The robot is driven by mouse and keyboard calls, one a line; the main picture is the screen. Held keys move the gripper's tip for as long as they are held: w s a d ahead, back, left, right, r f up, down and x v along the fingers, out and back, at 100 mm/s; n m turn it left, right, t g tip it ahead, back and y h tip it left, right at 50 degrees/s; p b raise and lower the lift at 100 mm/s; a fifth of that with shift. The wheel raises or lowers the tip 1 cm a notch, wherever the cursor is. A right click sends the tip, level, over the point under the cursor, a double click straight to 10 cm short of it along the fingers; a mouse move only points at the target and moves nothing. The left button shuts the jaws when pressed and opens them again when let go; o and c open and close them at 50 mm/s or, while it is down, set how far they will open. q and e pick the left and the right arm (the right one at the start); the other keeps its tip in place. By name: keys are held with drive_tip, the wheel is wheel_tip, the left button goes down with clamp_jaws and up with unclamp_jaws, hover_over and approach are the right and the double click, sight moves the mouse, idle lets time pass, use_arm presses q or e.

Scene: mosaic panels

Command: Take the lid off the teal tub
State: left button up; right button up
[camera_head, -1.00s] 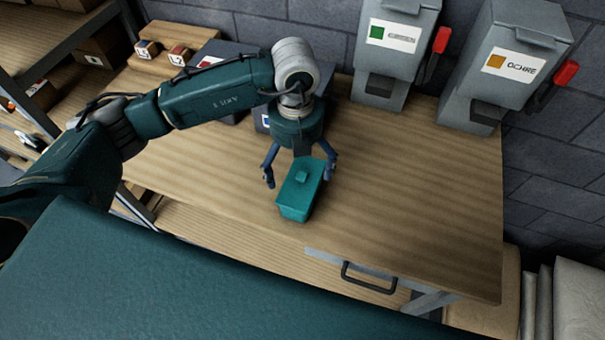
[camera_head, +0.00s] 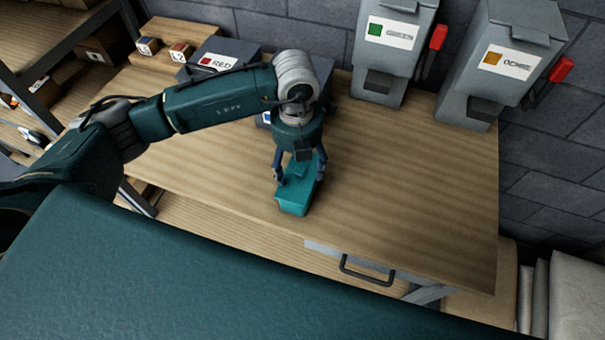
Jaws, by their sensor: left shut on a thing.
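The teal tub (camera_head: 292,209) stands upright on the wooden table, near its front edge. Its teal lid (camera_head: 299,193) sits on top, partly hidden by my left gripper. My left gripper (camera_head: 298,177) points down over the tub and is shut on the lid, with fingers at its sides. The lid's knob is hard to make out under the gripper. I see no gap between lid and tub. My right gripper is not in view.
Grey dispensers labelled GREEN (camera_head: 393,60) and OCHRE (camera_head: 495,75) stand at the back right. A dark bin labelled RED (camera_head: 222,62) stands behind my left arm. The table (camera_head: 410,190) right of the tub is clear. A drawer handle (camera_head: 366,272) is in front.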

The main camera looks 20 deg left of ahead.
use_arm(q)
drive_tip(key=shift+s+a+f, duration=0.25)
drive_tip(key=shift+a+f, duration=0.1)
drive_tip(key=shift+f, duration=0.05)
drive_tip(key=shift+w+r+b, duration=0.1)
drive_tip(key=shift+r+b, duration=0.2)
drive_tip(key=shift+r, duration=0.25)
drive_tip(key=c, duration=0.7)
drive_tip(key=shift+w+a+r+b, duration=0.1)
drive_tip(key=shift+r+b, duration=0.2)
drive_tip(key=shift+r, duration=0.4)
clamp_jaws()
wheel_tip(320, 180, up, 18)
drive_tip(key=b, duration=0.3)
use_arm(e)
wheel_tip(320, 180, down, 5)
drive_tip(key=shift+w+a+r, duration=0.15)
use_arm(q)
drive_tip(key=c, duration=0.5)
unclamp_jaws()
drive_tip(key=o, duration=1.9)
drive_tip(key=shift+f, duration=0.1)
